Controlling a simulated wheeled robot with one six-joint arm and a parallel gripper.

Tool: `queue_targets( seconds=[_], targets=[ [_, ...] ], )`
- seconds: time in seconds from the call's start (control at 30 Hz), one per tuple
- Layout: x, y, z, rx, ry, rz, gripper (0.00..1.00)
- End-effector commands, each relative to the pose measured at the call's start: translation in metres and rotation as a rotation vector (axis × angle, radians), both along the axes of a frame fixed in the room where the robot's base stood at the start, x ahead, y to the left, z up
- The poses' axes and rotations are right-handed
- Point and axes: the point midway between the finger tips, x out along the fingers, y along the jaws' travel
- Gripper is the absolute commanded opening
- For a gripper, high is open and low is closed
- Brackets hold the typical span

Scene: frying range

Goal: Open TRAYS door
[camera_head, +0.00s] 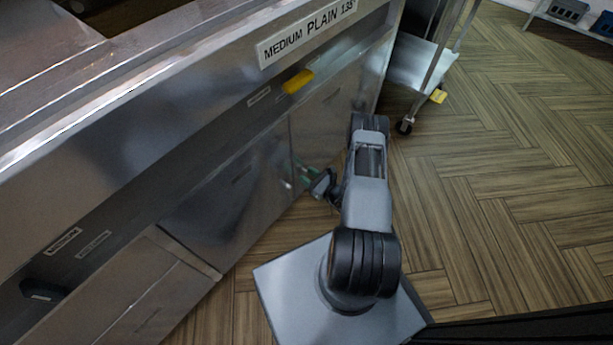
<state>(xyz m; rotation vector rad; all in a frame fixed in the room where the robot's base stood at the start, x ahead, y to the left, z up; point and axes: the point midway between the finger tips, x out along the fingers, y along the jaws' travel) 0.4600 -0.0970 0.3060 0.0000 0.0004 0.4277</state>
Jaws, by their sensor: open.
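The steel counter front has several flat cabinet doors. One door (225,190) is left of my gripper, and another door (328,120) is right of it, partly behind my arm; both look shut. I cannot read the word TRAYS on any door. My gripper (304,177), with green on its fingers, is low by the cabinet front, near the seam between these two doors. Its fingers are open and look empty. I cannot tell whether they touch a door, and no handle shows clearly there.
A lower-left panel (150,290) juts out from the front. A yellow object (297,82) and small labels sit on the strip above the doors. A sign (305,35) reads MEDIUM PLAIN. A wheeled steel cart (420,62) stands beyond the counter. The wooden floor (510,180) at right is clear.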

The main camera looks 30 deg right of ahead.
Motion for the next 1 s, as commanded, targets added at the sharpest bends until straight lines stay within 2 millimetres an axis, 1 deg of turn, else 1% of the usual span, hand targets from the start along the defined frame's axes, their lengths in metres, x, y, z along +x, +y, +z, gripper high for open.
queue_targets(
  seconds=[0.2, 0.47, 0.87, 1.0],
  targets=[
    [0.0073, 0.0037, 0.0002, 0.000, -0.001, 0.001, 0.40],
    [0.0076, 0.0037, 0.0003, 0.000, -0.001, 0.000, 0.39],
    [0.0073, 0.0038, 0.0002, 0.000, 0.000, 0.001, 0.01],
    [0.0073, 0.0039, 0.0002, 0.000, 0.000, 0.001, 0.00]
  ],
)
